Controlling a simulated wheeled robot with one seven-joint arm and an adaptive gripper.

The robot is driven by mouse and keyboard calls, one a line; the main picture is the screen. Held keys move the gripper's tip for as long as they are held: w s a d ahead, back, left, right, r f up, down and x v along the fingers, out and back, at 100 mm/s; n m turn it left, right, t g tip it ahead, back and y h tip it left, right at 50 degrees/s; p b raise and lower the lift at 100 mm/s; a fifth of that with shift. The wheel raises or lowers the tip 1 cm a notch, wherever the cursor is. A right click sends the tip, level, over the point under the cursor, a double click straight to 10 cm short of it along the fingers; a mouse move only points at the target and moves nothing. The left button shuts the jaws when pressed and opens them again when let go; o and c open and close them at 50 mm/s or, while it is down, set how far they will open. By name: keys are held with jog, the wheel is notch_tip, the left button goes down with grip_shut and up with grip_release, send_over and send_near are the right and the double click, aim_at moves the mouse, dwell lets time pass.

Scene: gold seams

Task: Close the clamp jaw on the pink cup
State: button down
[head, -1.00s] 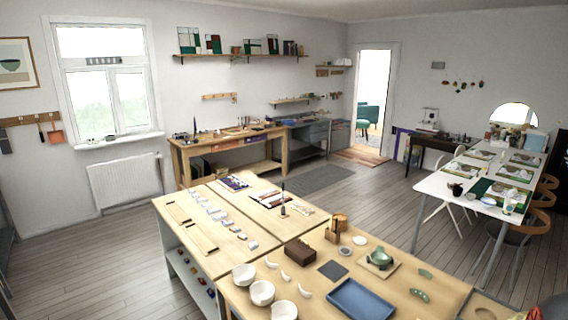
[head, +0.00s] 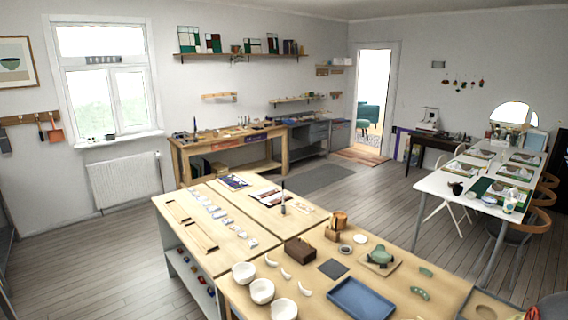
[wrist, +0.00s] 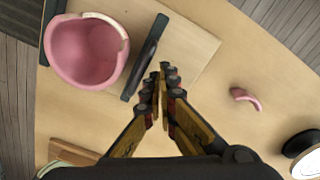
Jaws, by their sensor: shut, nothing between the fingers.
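In the wrist view the pink cup (wrist: 85,50) lies at the upper left, seen into its open mouth, with a pale section along its rim. A dark upright clamp jaw (wrist: 147,57) stands just right of the cup. A narrow gap seems to show between them. Another dark bar (wrist: 47,28) is at the cup's left side. My gripper (wrist: 166,78) is shut and empty, its fingertips just right of the clamp jaw's lower end. I cannot tell whether they touch it. I cannot make out the pink cup or my gripper in the head view.
In the wrist view a pale wooden board (wrist: 188,52) lies under the clamp, and a pink shard (wrist: 245,98) lies to the right. A dark round thing with a white rim (wrist: 305,150) is at the right edge. Bare tabletop lies between board and shard.

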jog(key=shift+s+d, duration=0.15)
jog(key=shift+s+d, duration=0.2)
jog(key=shift+s, duration=0.05)
jog(key=shift+s+d, duration=1.2)
jog(key=shift+s, duration=0.25)
jog(key=shift+w+a, duration=0.1)
jog(key=shift+w+a, duration=0.25)
jog(key=shift+w, duration=0.15)
jog(key=shift+r+p, duration=0.1)
jog(key=shift+p, duration=0.2)
notch_tip(320, 180, up, 9)
jog(key=p, duration=0.6)
dwell(0.4)
